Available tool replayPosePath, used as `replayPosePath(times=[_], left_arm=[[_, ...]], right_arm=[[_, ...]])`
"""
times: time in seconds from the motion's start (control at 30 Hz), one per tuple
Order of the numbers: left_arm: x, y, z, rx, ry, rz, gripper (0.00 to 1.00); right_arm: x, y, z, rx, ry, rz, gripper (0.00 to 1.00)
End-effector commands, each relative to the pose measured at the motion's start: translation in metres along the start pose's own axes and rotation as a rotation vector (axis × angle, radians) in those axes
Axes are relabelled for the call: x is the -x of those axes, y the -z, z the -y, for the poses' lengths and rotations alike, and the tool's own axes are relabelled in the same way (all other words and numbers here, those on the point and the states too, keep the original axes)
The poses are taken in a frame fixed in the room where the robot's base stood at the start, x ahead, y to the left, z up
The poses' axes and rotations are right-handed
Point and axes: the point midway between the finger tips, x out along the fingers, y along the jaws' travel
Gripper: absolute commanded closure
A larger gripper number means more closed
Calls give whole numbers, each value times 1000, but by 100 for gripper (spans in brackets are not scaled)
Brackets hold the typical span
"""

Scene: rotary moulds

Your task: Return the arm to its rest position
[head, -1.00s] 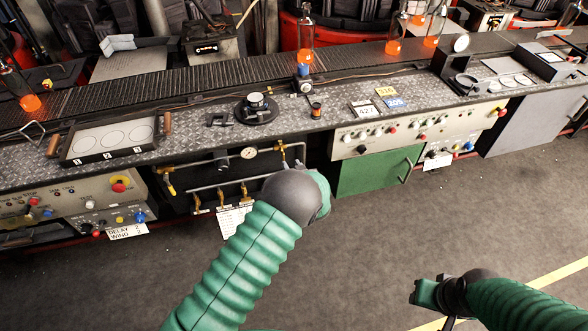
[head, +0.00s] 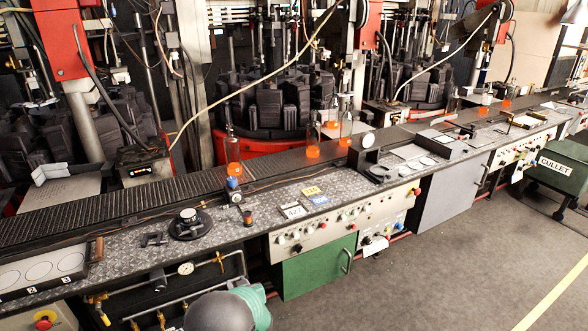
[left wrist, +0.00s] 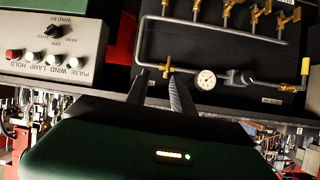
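My left arm (head: 222,312) shows at the bottom of the head view as a grey rounded joint with a green part, in front of the bench's lower pipework. Its fingers are hidden there. In the left wrist view, my left gripper (left wrist: 156,84) has two dark fingers standing apart with nothing between them. They point toward the panel with pipes, brass valves and a pressure gauge (left wrist: 207,80), and no contact can be seen. My right arm and gripper are in neither view.
A long bench (head: 150,222) with a conveyor (head: 110,205) crosses the view, carrying orange-bottomed bottles (head: 233,150). A green cabinet door (head: 318,268) and a grey cabinet (head: 452,192) are below. A cullet cart (head: 563,168) stands right. The grey floor (head: 450,275) is clear.

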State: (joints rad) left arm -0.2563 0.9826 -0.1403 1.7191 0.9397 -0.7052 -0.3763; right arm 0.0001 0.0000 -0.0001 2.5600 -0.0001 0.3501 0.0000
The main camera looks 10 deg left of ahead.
Motion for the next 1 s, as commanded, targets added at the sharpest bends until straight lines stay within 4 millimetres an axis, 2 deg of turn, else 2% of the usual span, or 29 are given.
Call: replayPosePath(times=[0.03,0.07,0.17,0.2,0.3,0.4,0.43,0.5,0.6,1.0], left_arm=[[17,13,-1,7,-56,51,71],[31,16,-3,3,-103,99,71],[98,11,4,-42,-259,296,71],[130,5,12,-73,-308,378,71],[209,-23,46,-178,-381,571,71],[266,-49,84,-276,-390,709,71],[278,-55,94,-299,-386,738,71],[299,-67,112,-343,-375,791,71],[313,-75,125,-375,-364,826,71],[314,-76,127,-379,-363,830,71]], right_arm=[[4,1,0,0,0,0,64],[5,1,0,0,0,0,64],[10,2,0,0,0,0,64],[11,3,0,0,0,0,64],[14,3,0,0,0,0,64],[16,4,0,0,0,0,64],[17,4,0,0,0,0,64],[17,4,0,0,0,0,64],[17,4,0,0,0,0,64],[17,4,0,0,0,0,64]])
